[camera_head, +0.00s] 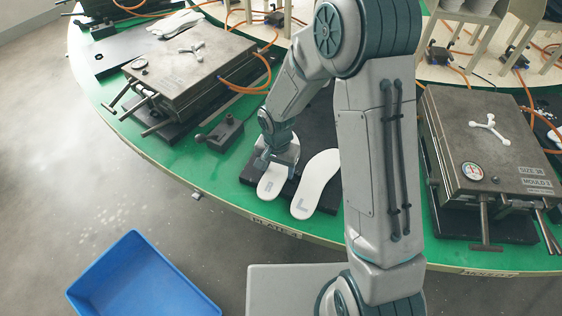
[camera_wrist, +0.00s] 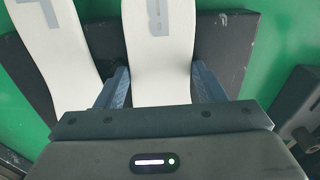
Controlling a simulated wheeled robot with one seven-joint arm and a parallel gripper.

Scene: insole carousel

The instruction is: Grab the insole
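A white insole marked R (camera_head: 269,187) lies on a black plate on the green round table. A second white insole marked L (camera_head: 314,188) lies beside it to the right. My gripper (camera_head: 272,158) is low over the inner part of the R insole and covers some of it. In the wrist view, my gripper's fingers (camera_wrist: 161,68) are open, one on each side of the R insole (camera_wrist: 160,45), with narrow gaps showing. The L insole (camera_wrist: 60,45) lies outside the left finger. I cannot tell how low the fingertips are against the plate.
A closed mould press (camera_head: 180,70) stands at left and another (camera_head: 490,145) at right, with handles sticking out. A small dark box with a knob (camera_head: 222,133) sits left of my gripper. A blue bin (camera_head: 142,280) stands on the floor in front.

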